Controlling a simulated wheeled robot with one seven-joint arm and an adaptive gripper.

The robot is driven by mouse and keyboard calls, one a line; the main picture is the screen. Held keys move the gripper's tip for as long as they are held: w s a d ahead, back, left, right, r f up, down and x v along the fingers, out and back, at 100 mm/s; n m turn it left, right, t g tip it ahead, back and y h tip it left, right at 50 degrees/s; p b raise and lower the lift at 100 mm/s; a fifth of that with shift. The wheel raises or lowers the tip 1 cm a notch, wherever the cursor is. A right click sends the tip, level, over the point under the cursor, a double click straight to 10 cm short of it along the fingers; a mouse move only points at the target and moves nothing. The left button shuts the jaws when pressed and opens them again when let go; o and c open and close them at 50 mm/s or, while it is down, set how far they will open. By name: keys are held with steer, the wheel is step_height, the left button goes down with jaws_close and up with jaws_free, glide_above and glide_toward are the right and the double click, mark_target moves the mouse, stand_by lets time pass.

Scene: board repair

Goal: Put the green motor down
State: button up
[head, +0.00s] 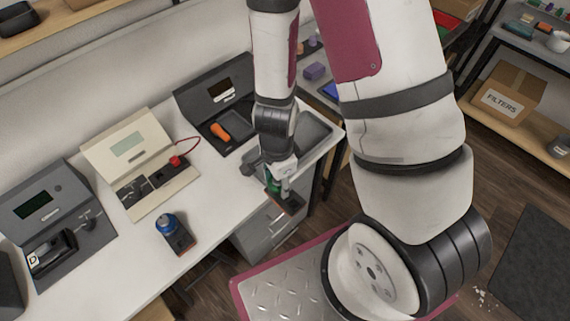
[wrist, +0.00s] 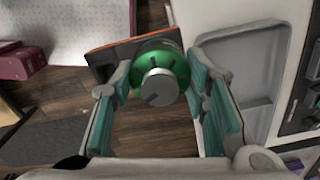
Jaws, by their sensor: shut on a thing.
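The green motor (wrist: 160,62), with a silver round cap, sits between the fingers of my gripper (wrist: 160,80) in the wrist view. A dark board with an orange edge (wrist: 122,54) shows behind the motor and seems to go with it. In the head view my gripper (head: 279,184) is shut on the green motor (head: 271,183), mostly hidden by the fingers. The dark board (head: 291,204) hangs below it. They appear in front of the white table's right end, with drawers and floor behind; the wrist view shows wooden floor beneath.
A grey tray (head: 316,127) lies at the table's right end, also in the wrist view (wrist: 236,62). A blue motor (head: 166,222) stands on a dark board near the table's front edge. Dark and cream stations (head: 140,140) line the back. White table (head: 125,260) is bare at front left.

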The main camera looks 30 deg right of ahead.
steer(key=shift+w+d+f+b, duration=0.1)
steer(key=shift+w+f+b, duration=0.05)
steer(key=shift+b, duration=0.15)
steer(key=w+d+b, duration=0.1)
steer(key=w, duration=0.4)
steer(key=w+d+b, duration=0.1)
steer(key=w+b, duration=0.1)
steer(key=w, duration=0.2)
steer(key=w+d+f+b, duration=0.1)
steer(key=w+b, duration=0.1)
steer(key=w, duration=0.3)
steer(key=shift+w+f, duration=0.1)
steer(key=shift+w, duration=0.25)
steer(key=shift+w+f, duration=0.1)
steer(key=shift+w, duration=0.05)
steer(key=shift+f, duration=1.7)
steer(key=shift+f+b, duration=0.1)
steer(key=shift+b, duration=0.25)
steer(key=o, duration=1.2)
steer(key=shift+c, duration=0.2)
